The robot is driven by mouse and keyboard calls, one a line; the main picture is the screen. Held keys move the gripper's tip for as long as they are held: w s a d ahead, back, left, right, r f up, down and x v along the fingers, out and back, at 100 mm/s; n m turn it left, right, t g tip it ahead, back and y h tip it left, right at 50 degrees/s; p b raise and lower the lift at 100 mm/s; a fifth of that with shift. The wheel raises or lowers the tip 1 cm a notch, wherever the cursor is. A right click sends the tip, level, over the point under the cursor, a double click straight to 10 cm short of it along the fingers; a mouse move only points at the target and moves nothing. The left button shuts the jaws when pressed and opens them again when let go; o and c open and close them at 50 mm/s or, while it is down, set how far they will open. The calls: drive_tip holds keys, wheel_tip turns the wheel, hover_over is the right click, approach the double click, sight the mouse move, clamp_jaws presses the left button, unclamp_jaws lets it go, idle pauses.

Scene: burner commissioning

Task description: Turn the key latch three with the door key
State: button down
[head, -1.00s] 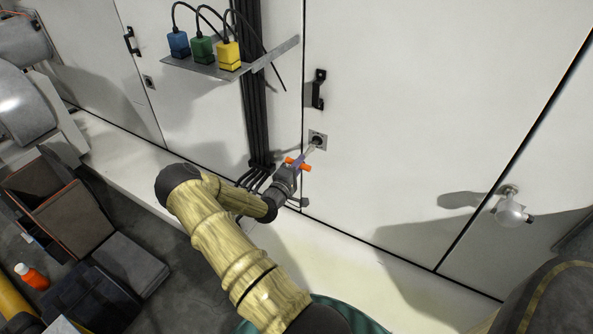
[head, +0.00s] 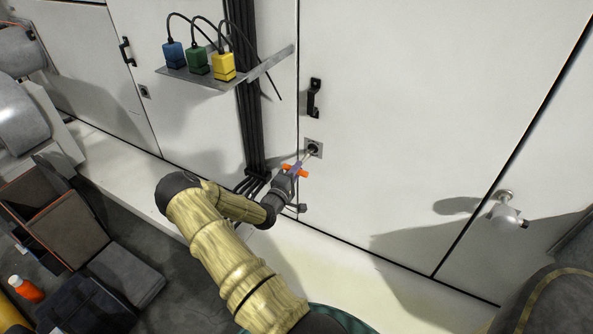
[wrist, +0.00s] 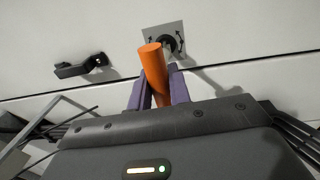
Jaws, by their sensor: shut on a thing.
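The door key has an orange crossbar handle (head: 289,169), which also shows in the wrist view (wrist: 154,78). My gripper (head: 296,170) is shut on this handle, with a purple finger on either side in the wrist view. The key's thin shaft points up and right to the key latch (head: 314,146), a dark round lock on a small square grey plate on the white cabinet door. The shaft's end meets the lock in the head view; how deep it sits I cannot tell. In the wrist view the handle partly covers the latch plate (wrist: 164,34) and hides the shaft.
A black door handle (head: 314,97) sits above the latch. Left of it are vertical black cables (head: 248,90) and a metal shelf (head: 262,68) with blue, green and yellow blocks. Open dark boxes lie on the floor at left.

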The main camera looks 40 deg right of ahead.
drive_tip(key=shift+x, duration=1.05)
idle(0.7)
drive_tip(key=shift+m+p, duration=0.3)
drive_tip(key=shift+p, duration=0.15)
drive_tip(key=shift+m+p, duration=0.4)
drive_tip(key=shift+m, duration=0.1)
drive_tip(key=shift+f+m+g+p, duration=0.15)
drive_tip(key=shift+m+g+p, duration=0.35)
drive_tip(key=shift+m+p, duration=2.65)
drive_tip(key=shift+w+m+g+p, duration=0.1)
drive_tip(key=shift+m+g+p, duration=0.3)
drive_tip(key=shift+m+p, duration=2.85)
drive_tip(key=shift+m, duration=0.6)
drive_tip(key=shift+w+a+f+m+y+p, duration=0.15)
drive_tip(key=shift+m+p, duration=0.7)
drive_tip(key=shift+p, duration=2.2)
drive_tip(key=shift+s+d+r+m+y+p, duration=0.15)
drive_tip(key=shift+m+p, duration=0.7)
drive_tip(key=shift+p, duration=2.2)
